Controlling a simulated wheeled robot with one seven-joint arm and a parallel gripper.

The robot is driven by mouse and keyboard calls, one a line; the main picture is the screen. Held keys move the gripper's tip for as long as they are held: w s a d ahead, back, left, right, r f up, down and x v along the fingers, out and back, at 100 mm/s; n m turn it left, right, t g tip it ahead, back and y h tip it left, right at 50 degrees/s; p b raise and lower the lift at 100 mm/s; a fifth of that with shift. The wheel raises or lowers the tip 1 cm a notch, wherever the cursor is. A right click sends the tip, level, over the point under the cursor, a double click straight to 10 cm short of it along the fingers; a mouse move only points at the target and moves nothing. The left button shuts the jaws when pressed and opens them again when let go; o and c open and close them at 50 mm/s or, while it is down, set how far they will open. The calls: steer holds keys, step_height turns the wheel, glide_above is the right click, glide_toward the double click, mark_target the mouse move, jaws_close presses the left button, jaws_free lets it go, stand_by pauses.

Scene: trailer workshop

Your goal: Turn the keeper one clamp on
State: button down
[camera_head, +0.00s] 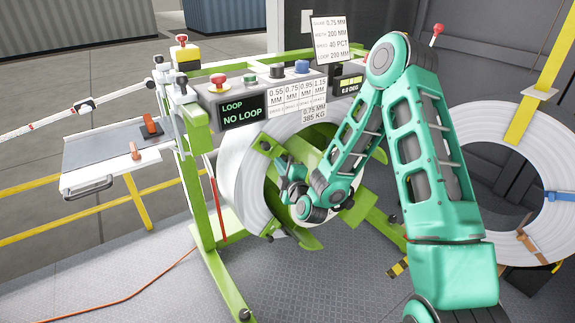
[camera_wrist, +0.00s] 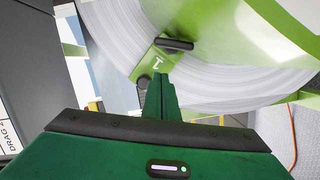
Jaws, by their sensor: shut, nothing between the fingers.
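The keeper marked 1 (camera_wrist: 147,66) is a green plate lying against the face of the white coil (camera_wrist: 210,85). A black bar-shaped handle (camera_wrist: 175,44) sits at its upper end and a dark round part (camera_wrist: 143,81) at its lower left. My gripper (camera_wrist: 160,78) is shut and empty, its fingertips in front of the plate's lower edge. I cannot tell whether they touch it. In the head view my gripper (camera_head: 285,181) is at the coil's face, partly hidden by my wrist. The coil (camera_head: 236,165) stands upright on a green frame (camera_head: 196,180).
A control box (camera_head: 258,98) with buttons and a NO LOOP display is above the coil. A grey table (camera_head: 108,150) stands at left. Another white coil (camera_head: 480,150) leans at right. An orange cable (camera_head: 130,295) crosses the floor.

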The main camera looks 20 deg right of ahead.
mark_target(287, 161)
steer(key=d, duration=0.2)
steer(key=w+d, duration=0.1)
steer(key=shift+f, duration=0.35)
steer(key=shift+d, duration=0.15)
stand_by(0.4)
